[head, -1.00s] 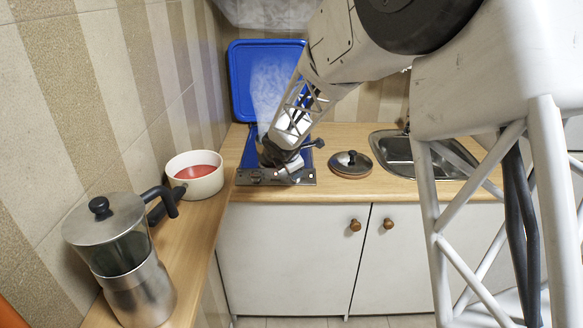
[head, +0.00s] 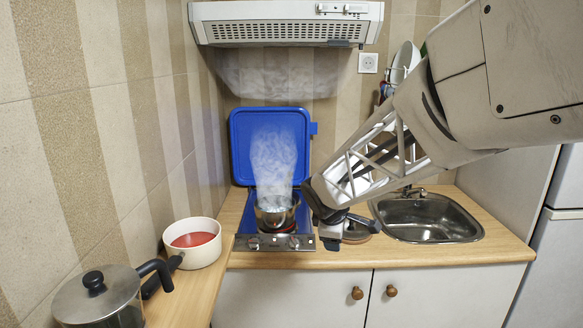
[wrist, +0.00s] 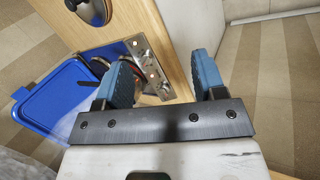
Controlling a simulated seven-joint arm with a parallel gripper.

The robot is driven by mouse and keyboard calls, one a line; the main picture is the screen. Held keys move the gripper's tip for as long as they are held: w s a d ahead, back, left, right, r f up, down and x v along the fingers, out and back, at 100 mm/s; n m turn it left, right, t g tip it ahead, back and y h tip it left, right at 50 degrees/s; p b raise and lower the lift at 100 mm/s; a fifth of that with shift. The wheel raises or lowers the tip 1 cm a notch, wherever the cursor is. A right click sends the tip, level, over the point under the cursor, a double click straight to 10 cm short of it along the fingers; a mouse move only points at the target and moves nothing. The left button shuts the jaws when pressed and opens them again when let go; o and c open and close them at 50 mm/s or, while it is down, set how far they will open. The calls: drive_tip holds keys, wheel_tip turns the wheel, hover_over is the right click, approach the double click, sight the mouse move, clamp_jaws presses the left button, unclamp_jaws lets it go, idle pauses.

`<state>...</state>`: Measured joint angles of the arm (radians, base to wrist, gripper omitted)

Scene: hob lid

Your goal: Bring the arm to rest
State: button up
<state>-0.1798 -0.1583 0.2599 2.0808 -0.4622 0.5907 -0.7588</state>
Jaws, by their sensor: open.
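In the head view my gripper (head: 332,236) hangs just right of the hob, at the counter's front edge. In the wrist view its two blue fingers (wrist: 162,72) are apart, with nothing between them. The hob (head: 272,243) has a steel front panel, and its blue lid (head: 240,150) stands raised against the wall. A small steaming pot (head: 275,214) sits on the hob.
A pot lid (head: 362,230) lies on the counter right of the hob, partly hidden by my gripper. The sink (head: 430,218) is further right. A white pan with red contents (head: 193,242) and a steel pot (head: 98,300) stand left. The extractor hood (head: 285,22) is above.

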drive_tip(key=s+d+m+g, duration=0.1)
drive_tip(key=s+m, duration=0.4)
drive_tip(key=s, duration=0.6)
drive_tip(key=s+d+r+m+y, duration=0.1)
drive_tip(key=s+d+m, duration=0.3)
drive_tip(key=s, duration=0.7)
drive_tip(key=s+d+r+m+g+y, duration=0.1)
drive_tip(key=s+m, duration=0.4)
drive_tip(key=s, duration=0.7)
drive_tip(key=shift+d+r+m+g, duration=0.3)
drive_tip(key=shift+d+m, duration=0.1)
drive_tip(key=shift+d, duration=0.35)
